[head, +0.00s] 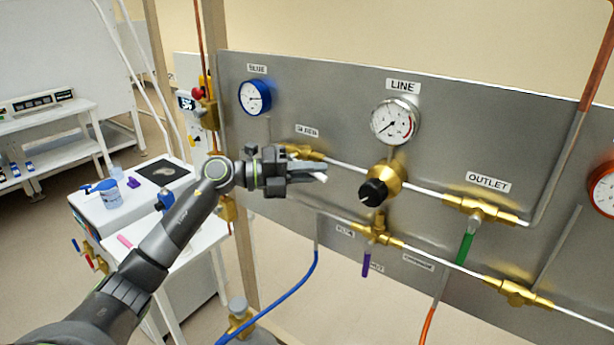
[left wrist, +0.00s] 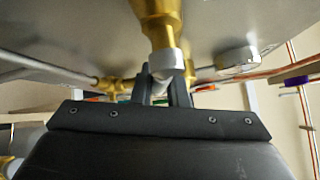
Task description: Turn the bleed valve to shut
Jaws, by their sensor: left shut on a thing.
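My left gripper (head: 318,172) is shut just in front of the brass valve (head: 308,154) at the upper left of the steel panel. A pale piece shows at its fingertips. In the left wrist view, the two dark fingers (left wrist: 163,92) close around a pale grey piece (left wrist: 165,62) below a brass body (left wrist: 158,22). The fingers hide much of it. The label above this valve is too blurred to read surely. A second valve with a purple handle (head: 366,265) hanging down sits lower on the panel. I cannot tell from the labels which is the bleed valve. My right gripper is not in view.
The panel (head: 420,175) also carries a LINE gauge (head: 395,121), a black knob (head: 374,192), a green-handled OUTLET valve (head: 465,247) and a blue gauge (head: 255,97). A blue hose (head: 290,291) hangs below. A wooden post (head: 243,262) stands at the panel's left.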

